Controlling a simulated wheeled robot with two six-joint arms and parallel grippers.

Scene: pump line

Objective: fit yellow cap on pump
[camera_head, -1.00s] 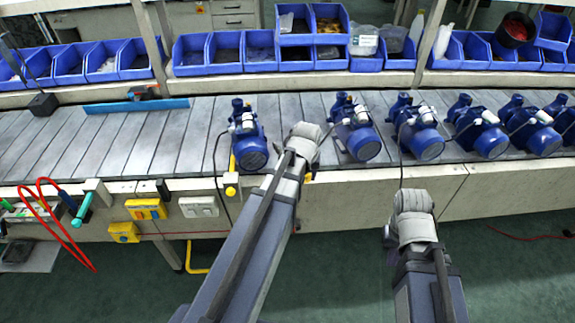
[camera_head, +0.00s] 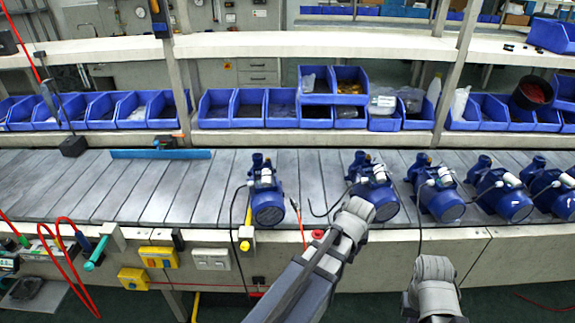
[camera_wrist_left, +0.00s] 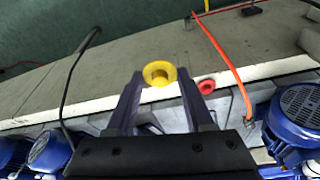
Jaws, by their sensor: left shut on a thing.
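My left gripper (camera_head: 350,218) is at the conveyor's front edge, just in front of the second blue pump (camera_head: 372,188) from the left. In the left wrist view its two fingers (camera_wrist_left: 159,84) are shut on a round yellow cap (camera_wrist_left: 159,65) with a hole in its middle. The cap is hidden in the head view. The leftmost blue pump (camera_head: 268,200) stands on the conveyor, left of my left gripper. My right gripper (camera_head: 434,272) is low in front of the bench; its fingers are hidden.
More blue pumps (camera_head: 439,195) stand along the conveyor (camera_head: 180,190) to the right. A red round part (camera_wrist_left: 206,86) is close to the cap, near the front edge. An orange cable (camera_wrist_left: 224,55) and a dark cable (camera_wrist_left: 75,70) run nearby. Blue bins (camera_head: 216,108) line the back shelf.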

